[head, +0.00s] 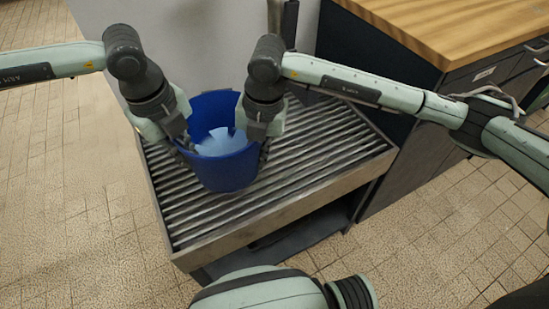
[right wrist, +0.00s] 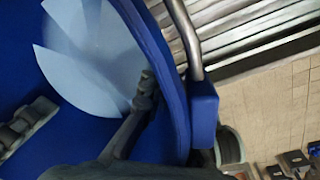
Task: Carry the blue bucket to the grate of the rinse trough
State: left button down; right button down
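The blue bucket (head: 225,172) is upright over the slatted metal grate (head: 315,150) of the trough, near its left part. I cannot tell whether its bottom touches the slats. A pale blue surface, perhaps water, shows inside. My left gripper (head: 181,143) is at the bucket's left rim and my right gripper (head: 257,140) at its right rim. Both look closed on the wall, though the fingertips are partly hidden. In the right wrist view, the bucket (right wrist: 165,60) fills the left, with a finger inside its wall and the metal handle at the rim.
A cabinet with a wooden top (head: 460,30) stands close to the right of the trough. A pale wall panel (head: 220,40) stands behind it. The grate is bare right of the bucket, and the tiled floor (head: 70,190) is clear at left.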

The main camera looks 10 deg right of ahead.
pick_arm(q)
jog(key=shift+f, duration=0.1)
pick_arm(e)
jog(key=shift+w+f, duration=0.1)
